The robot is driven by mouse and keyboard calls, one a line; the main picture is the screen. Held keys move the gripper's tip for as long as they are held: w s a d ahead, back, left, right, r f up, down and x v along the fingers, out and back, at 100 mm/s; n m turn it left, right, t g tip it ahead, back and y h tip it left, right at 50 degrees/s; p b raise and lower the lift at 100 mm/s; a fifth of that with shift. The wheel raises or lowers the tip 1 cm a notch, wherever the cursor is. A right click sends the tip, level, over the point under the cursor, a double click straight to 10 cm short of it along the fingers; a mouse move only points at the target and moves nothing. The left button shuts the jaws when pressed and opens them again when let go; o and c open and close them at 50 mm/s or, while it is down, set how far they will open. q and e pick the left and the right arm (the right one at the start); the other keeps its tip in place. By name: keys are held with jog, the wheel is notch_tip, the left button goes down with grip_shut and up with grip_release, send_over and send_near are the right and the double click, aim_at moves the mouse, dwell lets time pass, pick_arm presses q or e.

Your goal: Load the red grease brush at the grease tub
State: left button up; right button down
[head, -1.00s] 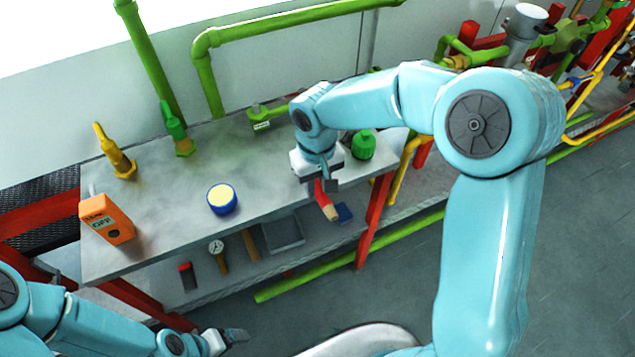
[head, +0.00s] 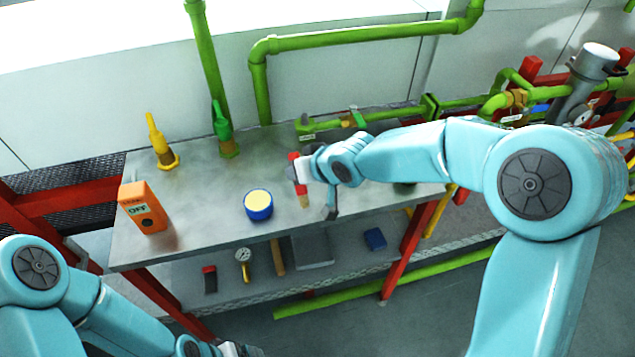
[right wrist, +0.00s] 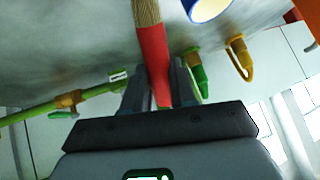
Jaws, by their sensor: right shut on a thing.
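The red grease brush (head: 294,162) is in my right gripper (head: 301,173), above the bench. Its tan bristle end (head: 304,200) points down, slightly tilted. In the right wrist view the red handle (right wrist: 152,52) sits between both fingers (right wrist: 158,78). The grease tub (head: 258,209), blue with a pale yellow top, stands on the bench to the left of the brush, apart from it. Part of the tub (right wrist: 207,8) shows at the top of the right wrist view. My left gripper (head: 238,350) is at the bottom edge, with its fingers mostly cut off.
On the grey bench (head: 200,225) stand an orange box marked OFF (head: 143,208), a yellow bottle-like fitting (head: 160,143) and a green one (head: 223,133). Green pipes (head: 365,40) run behind.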

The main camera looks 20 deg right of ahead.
jog(key=shift+w+a+r+y, duration=0.1)
jog(key=shift+a+r+y, duration=0.2)
jog(key=shift+a, duration=0.15)
jog(key=shift+w+a+r+t, duration=0.15)
jog(key=shift+w+a+t, duration=0.1)
jog(key=shift+t, duration=0.25)
jog(key=a+r+n+t+y+b, duration=0.25)
jog(key=a+r+t+y, duration=0.2)
jog(key=a+r, duration=0.25)
jog(key=shift+m+g+y, duration=0.25)
jog(key=shift+y, duration=0.2)
jog(key=shift+w+d+f+b, duration=0.1)
jog(key=shift+w+f+b, duration=0.1)
jog(key=shift+f+b, duration=1.2)
jog(key=shift+w+d+f+b, duration=0.15)
jog(key=shift+f+b, duration=0.7)
jog(key=shift+f, duration=0.9)
jog(key=shift+a+f+b, duration=0.1)
jog(key=shift+f+b, duration=0.55)
jog(key=shift+b, duration=0.05)
notch_tip(320, 180, up, 7)
jog(key=p, duration=0.4)
